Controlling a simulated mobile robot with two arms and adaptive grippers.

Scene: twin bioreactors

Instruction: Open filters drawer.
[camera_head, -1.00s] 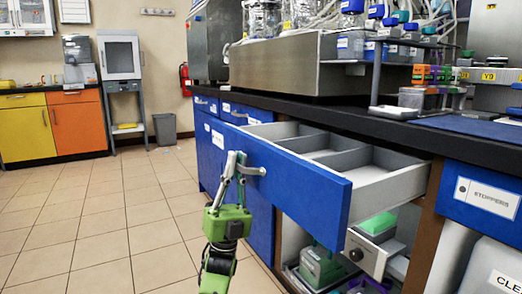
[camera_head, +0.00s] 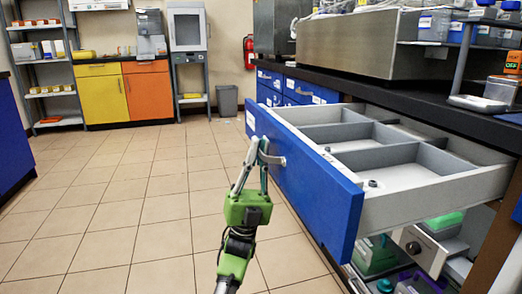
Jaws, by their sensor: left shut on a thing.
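A blue-fronted drawer (camera_head: 318,190) stands pulled well out from the bench, with its grey divided inside showing. A few small dark round items (camera_head: 373,184) lie in its compartments. A white label (camera_head: 250,119) sits near the left end of its front; I cannot read it. My green left gripper (camera_head: 261,152) is at the front and shut on the drawer's grey handle (camera_head: 277,159). The fingers partly hide the handle. My right gripper is not in view.
Below the open drawer, a lower storage space holds a green-lidded container (camera_head: 443,224) and other boxes. The black countertop (camera_head: 420,108) runs above. The tiled floor (camera_head: 110,215) to the left is clear. Yellow and orange cabinets (camera_head: 101,98) stand at the back.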

